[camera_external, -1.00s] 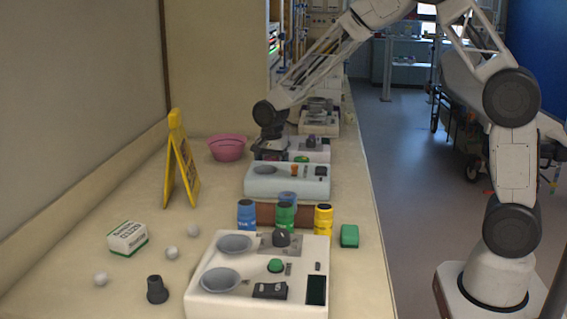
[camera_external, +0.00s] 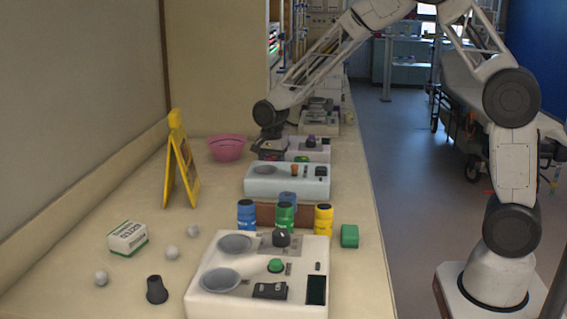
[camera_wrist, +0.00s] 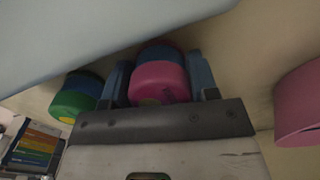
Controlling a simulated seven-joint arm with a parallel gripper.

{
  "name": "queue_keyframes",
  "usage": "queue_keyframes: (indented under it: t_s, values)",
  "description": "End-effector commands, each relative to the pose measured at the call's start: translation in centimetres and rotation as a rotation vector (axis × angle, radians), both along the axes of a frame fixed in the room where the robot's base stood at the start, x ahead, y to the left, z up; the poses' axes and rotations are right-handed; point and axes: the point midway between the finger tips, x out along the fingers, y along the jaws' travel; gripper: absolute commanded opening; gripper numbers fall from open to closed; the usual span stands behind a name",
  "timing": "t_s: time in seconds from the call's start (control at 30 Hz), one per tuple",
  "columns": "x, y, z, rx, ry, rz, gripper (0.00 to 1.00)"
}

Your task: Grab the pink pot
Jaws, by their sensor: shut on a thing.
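The pink pot (camera_wrist: 158,82) sits between the two fingers of my gripper (camera_wrist: 161,76) in the wrist view. It is round, with a pink near part and a blue part behind. My gripper is shut on it, a finger along each side. In the external view my gripper (camera_external: 270,148) is low over the far part of the counter, right of the pink bowl; I cannot make out the pot there.
A pink bowl (camera_external: 227,148) stands left of my gripper. A green-and-blue pot (camera_wrist: 75,96) lies left of the fingers in the wrist view. A pale blue device (camera_external: 287,187) and a yellow sign (camera_external: 181,170) stand nearer the camera.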

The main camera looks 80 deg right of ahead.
Motion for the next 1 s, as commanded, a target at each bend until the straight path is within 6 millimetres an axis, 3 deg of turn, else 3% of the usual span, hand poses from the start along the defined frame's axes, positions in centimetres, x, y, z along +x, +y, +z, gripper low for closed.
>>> queue_keyframes:
  t_s: [0.27, 0.73, 1.0]
  values:
    - [0.0, 0.0, 1.7, 0.0, -0.001, 0.0, 0.3]
    - [0.0, 0.0, 8.4, 0.0, -0.002, 0.0, 0.3]
    - [0.0, 0.0, 9.9, 0.0, 0.0, 0.0, 0.3]
